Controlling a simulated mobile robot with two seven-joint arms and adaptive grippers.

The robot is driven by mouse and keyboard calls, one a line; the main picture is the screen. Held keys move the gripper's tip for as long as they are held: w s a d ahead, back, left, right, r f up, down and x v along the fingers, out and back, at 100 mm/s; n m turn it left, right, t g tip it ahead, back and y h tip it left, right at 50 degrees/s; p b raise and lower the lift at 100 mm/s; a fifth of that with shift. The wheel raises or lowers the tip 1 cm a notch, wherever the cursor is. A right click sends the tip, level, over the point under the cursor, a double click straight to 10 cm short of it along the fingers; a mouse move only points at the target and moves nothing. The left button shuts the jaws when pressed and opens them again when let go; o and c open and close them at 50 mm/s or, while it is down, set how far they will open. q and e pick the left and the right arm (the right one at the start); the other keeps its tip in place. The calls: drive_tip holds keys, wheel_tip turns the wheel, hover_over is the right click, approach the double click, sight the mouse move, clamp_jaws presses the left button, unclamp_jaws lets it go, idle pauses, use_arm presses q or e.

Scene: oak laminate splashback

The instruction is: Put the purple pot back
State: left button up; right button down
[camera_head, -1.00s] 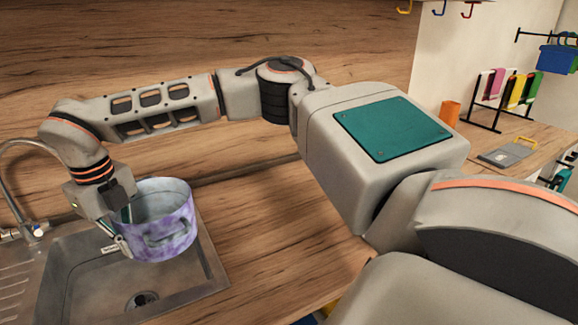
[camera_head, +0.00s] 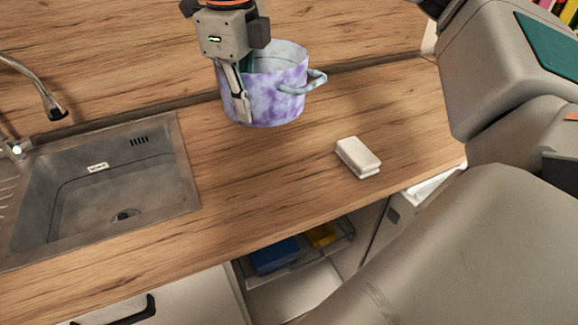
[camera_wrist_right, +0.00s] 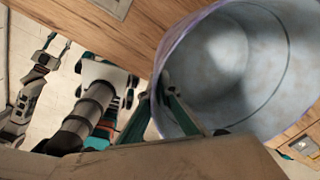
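The purple pot (camera_head: 283,92) is mottled purple and white, with a loop handle at its right side. It is upright or nearly so, over the wooden counter to the right of the sink. I cannot tell whether its base touches the counter. My right gripper (camera_head: 243,97) reaches down from above and is shut on the pot's left wall, one finger inside and one outside. In the right wrist view the fingers (camera_wrist_right: 162,101) straddle the rim of the pot (camera_wrist_right: 240,65), whose inside looks empty. My left gripper does not show clearly in any view.
An empty sink (camera_head: 100,180) with a tap (camera_head: 35,90) is at the left. A white sponge-like block (camera_head: 358,157) lies on the counter (camera_head: 260,185) right of the pot. Below the front edge is an open cabinet (camera_head: 300,285) with blue and yellow items. The middle counter is bare.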

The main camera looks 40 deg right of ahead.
drive_tip(key=shift+s+d, duration=0.15)
drive_tip(key=shift+d, duration=0.1)
wheel_tip(320, 180, down, 20)
drive_tip(key=shift+r+b, duration=0.15)
drive_tip(key=shift+b, duration=0.35)
drive_tip(key=c, duration=2.8)
unclamp_jaws()
drive_tip(key=shift+f, duration=0.2)
drive_tip(key=o, duration=0.5)
drive_tip(key=shift+s, duration=0.1)
drive_tip(key=shift+r, duration=0.1)
drive_tip(key=r, duration=1.2)
drive_tip(key=shift+s+a+r, duration=0.1)
drive_tip(key=shift+s+a, duration=0.05)
drive_tip(key=shift+a, duration=0.15)
